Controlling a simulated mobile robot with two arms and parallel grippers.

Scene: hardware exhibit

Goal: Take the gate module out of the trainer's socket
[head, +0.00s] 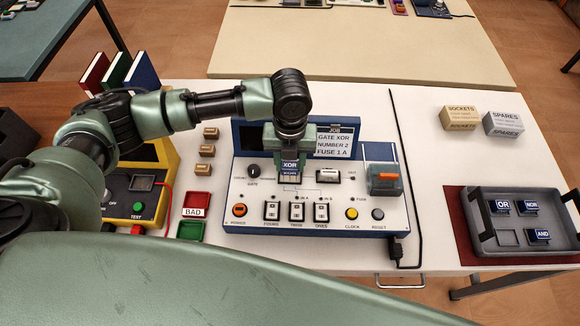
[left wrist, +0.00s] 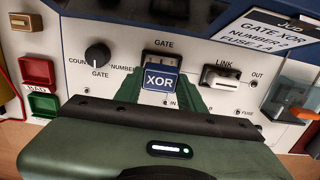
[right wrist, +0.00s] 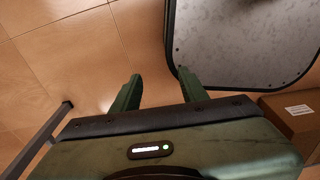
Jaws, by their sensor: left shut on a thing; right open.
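The blue gate module marked XOR (head: 290,164) is at the GATE position of the trainer (head: 240,195), a white panel with a blue frame. In the left wrist view the XOR module (left wrist: 160,80) sits between the two green fingers of my left gripper (left wrist: 163,88), which is shut on it. Part of the socket (left wrist: 162,56) shows just behind the module. I cannot tell whether the module is fully seated or partly raised. My right gripper (right wrist: 157,82) is open and empty, seen only in the right wrist view, above bare floor.
A grey tray (head: 520,249) at the right holds modules marked OR, NOR and AND, with one bare recess. A yellow tester (head: 120,205) and red BAD bin (head: 194,206) stand left of the trainer. A black cable (head: 405,150) runs right of it.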

